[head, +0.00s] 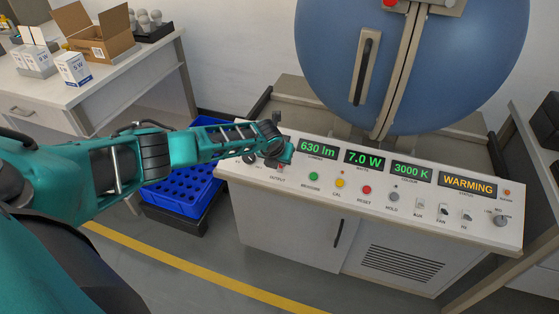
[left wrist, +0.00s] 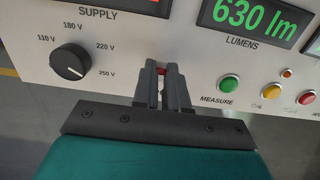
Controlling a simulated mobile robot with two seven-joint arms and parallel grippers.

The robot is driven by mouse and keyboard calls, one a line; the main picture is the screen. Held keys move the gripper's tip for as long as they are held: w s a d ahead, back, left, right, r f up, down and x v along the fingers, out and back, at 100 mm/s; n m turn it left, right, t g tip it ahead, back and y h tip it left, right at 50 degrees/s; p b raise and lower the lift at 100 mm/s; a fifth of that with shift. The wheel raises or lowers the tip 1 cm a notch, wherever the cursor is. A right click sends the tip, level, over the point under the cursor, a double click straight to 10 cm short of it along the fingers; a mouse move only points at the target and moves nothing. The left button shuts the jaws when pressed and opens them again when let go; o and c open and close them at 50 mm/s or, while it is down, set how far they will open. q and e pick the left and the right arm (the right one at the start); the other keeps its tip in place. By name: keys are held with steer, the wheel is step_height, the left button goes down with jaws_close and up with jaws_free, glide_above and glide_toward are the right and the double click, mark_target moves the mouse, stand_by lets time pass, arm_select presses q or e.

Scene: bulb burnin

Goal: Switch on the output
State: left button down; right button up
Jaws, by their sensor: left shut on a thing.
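My left gripper (head: 279,162) is at the left part of the white control panel (head: 375,205), just above the OUTPUT label. In the left wrist view its two fingers (left wrist: 162,88) are close together, with a small red part of the output switch (left wrist: 161,70) showing between their tips. The fingers hide most of the switch, so its position cannot be told. The supply knob (left wrist: 70,62) is to the left, its white mark turned toward the lower right, near 250 V. The green measure button (left wrist: 229,85) is to the right. My right gripper is out of view.
A large blue sphere (head: 330,60) stands behind the panel. A blue crate (head: 180,196) is at left, below a table (head: 100,90) with boxes. Several buttons and switches lie right of the gripper.

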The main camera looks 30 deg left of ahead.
arm_select(q)
steer(key=shift+a, duration=0.15)
steer(key=c, duration=1.2)
jaws_free()
steer(key=shift+o, duration=0.2)
steer(key=shift+r, duration=0.1)
steer(key=p+v, duration=0.1)
steer(key=v, duration=1.1)
steer(key=shift+s+r, duration=0.2)
steer(key=shift+r, duration=0.15)
